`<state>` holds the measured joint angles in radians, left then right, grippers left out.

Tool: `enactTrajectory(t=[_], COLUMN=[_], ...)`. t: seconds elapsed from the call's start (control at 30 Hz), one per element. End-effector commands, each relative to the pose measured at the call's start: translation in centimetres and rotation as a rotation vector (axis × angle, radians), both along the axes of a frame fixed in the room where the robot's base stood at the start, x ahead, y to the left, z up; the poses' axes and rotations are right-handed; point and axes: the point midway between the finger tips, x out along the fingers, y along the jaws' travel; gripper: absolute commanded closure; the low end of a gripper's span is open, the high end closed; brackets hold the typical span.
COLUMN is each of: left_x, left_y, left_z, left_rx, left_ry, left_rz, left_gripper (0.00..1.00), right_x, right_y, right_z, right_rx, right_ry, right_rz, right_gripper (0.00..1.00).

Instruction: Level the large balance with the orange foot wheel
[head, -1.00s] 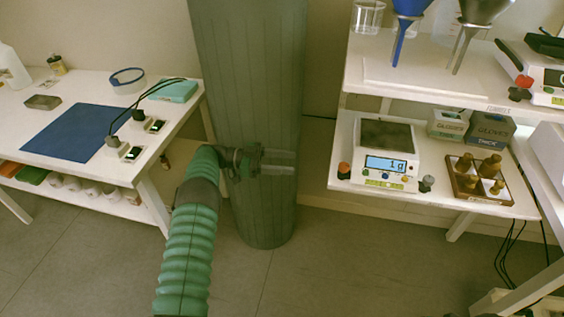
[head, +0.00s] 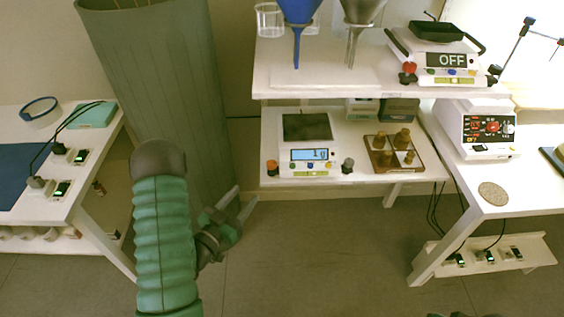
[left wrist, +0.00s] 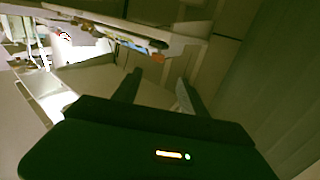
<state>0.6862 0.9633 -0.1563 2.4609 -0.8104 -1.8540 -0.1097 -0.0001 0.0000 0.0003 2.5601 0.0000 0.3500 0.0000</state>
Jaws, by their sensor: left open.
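A balance (head: 305,150) with a dark pan and a lit blue display reading about 1 g stands on the lower shelf in the head view. An orange foot wheel (head: 271,167) is at its front left corner and a grey one (head: 347,165) at its front right. A small orange shape, likely this wheel, shows in the left wrist view (left wrist: 158,58). My left gripper (head: 240,207) is open and empty, below and left of the shelf, apart from the wheel. In the left wrist view its two fingers (left wrist: 157,92) are spread with nothing between them.
Another balance (head: 440,58), reading OFF, stands on the upper shelf (head: 330,88) with a red-orange knob. A wooden weight tray (head: 378,166) is right of the lower balance. A large grey-green column (head: 165,85) stands left of the shelves. The floor (head: 310,250) in front is clear.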

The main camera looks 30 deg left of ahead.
Motion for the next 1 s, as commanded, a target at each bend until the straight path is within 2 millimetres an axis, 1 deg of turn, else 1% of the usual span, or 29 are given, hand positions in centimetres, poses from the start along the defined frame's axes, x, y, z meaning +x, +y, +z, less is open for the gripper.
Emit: enactTrajectory(t=[0.27,0.4,0.5,0.6,0.7,0.77,0.97,1.0], left_x=[6.9,10.5,12.8,14.4,15.4,15.6,15.7,15.7], left_y=[-0.6,-0.5,-0.4,-0.3,-0.4,-0.4,-0.4,-0.4], left_z=[0.1,0.1,0.0,0.0,0.1,0.1,0.2,0.2], left_rx=[0.005,0.002,0.001,0.0,0.0,-0.001,0.0,0.0], left_ry=[-0.006,-0.006,-0.005,-0.005,-0.004,-0.003,-0.002,-0.002], left_rz=[-0.008,-0.006,-0.006,-0.004,-0.005,-0.005,-0.004,-0.004], left_gripper=[0.5,0.5,0.5,0.5,0.5,0.5,0.5,0.51], right_x=[0.0,0.0,0.0,0.0,0.0,0.0,0.0,0.0], right_y=[0.0,0.0,0.0,0.0,0.0,0.0,0.0,0.0], right_z=[-0.8,-1.2,-1.6,-1.8,-1.9,-1.9,-1.8,-1.8], right_rx=[0.0,0.0,0.0,0.0,0.0,0.0,0.0,0.0], right_ry=[0.0,0.0,0.0,0.0,0.0,0.0,0.0,0.0], right_rz=[0.0,-0.001,-0.001,0.0,0.0,0.0,0.0,0.0], right_gripper=[0.64,0.64,0.64,0.64,0.64,0.64,0.64,0.64])
